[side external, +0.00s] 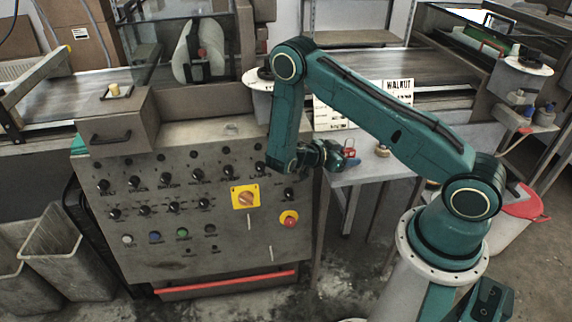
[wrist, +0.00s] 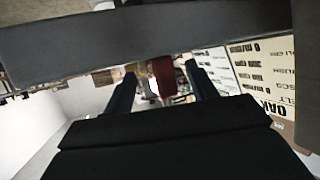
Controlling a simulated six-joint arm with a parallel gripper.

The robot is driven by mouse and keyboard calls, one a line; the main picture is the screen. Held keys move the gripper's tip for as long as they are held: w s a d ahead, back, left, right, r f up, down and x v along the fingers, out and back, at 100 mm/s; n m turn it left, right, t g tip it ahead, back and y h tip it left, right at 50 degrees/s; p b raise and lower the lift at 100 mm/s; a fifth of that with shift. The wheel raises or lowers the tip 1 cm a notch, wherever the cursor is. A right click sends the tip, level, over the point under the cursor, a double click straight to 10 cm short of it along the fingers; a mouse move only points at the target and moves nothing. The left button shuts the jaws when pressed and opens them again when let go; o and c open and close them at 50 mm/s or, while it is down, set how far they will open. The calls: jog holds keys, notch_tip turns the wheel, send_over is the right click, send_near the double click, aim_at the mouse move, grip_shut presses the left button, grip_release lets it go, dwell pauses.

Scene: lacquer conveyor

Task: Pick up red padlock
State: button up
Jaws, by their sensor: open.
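The red padlock (side external: 349,154) is small at this distance and shows right at the tip of my gripper (side external: 344,158) in the side external view. In the wrist view the red padlock (wrist: 164,76) appears upright between the two dark fingers of my gripper (wrist: 161,88). The fingers stand apart, with a visible gap on each side of the padlock. The near part of the view is covered by the dark gripper body. I cannot tell whether the padlock rests on the grey table (side external: 372,173) or on something on it.
A sign reading WALNUT (side external: 398,92) stands behind the table. A printed board with OAK (wrist: 265,100) is at the right in the wrist view. The control panel (side external: 185,205) with knobs is left of my gripper. A small tan item (side external: 382,150) stands on the table.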

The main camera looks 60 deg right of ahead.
aim_at(345, 151)
grip_shut()
dwell(0.3)
jog(key=shift+r, duration=0.15)
notch_tip(345, 151, up, 20)
dwell(1.0)
dwell(0.5)
